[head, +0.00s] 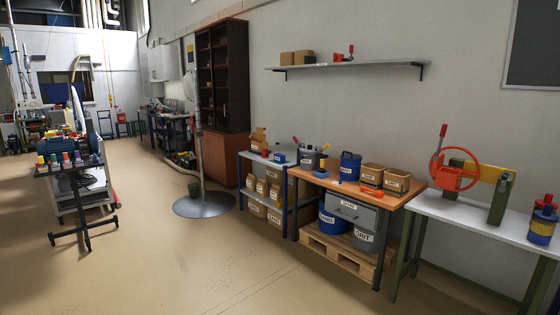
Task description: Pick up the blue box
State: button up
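A small blue box-like item (321,174) sits near the left front of the wooden-topped table (345,187). A second blue item (279,158) lies on the top of the blue-framed rack (250,156) to the left. Both are small in the picture, so I cannot tell which is the blue box. A taller blue canister (350,168) with a handle stands at the back of the wooden table. My gripper is not in view.
Brown boxes (397,182) stand on the table's right side, with orange items by them. A white-topped bench (470,222) with an orange wheel (456,175) stands to the right. A round metal pole base (205,206) and a wheeled cart (72,170) stand left. The front floor is clear.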

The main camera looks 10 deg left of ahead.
aim_at(279, 158)
jog(key=i+u, duration=0.15)
jog(key=i, duration=1.8)
jog(key=i+z, duration=0.15)
jog(key=i, duration=0.6)
jog(key=i+z, duration=0.1)
jog(key=i, duration=0.7)
jog(key=i+j+z, duration=0.15)
jog(key=i, duration=0.6)
jog(key=i+l+u, duration=0.15)
jog(key=i, duration=0.25)
jog(key=i+u, duration=0.15)
jog(key=i, duration=0.25)
jog(key=i+l+u, duration=0.15)
jog(key=i+j+u, duration=0.2)
jog(key=i+j, duration=0.45)
jog(key=j, duration=0.15)
jog(key=i+j+u, duration=0.2)
jog(key=i+j, duration=0.5)
jog(key=i+j+u, duration=0.25)
jog(key=i+j, duration=0.3)
jog(key=i, duration=0.15)
jog(key=i+j+u, duration=0.1)
jog(key=i, duration=0.4)
jog(key=j, duration=0.1)
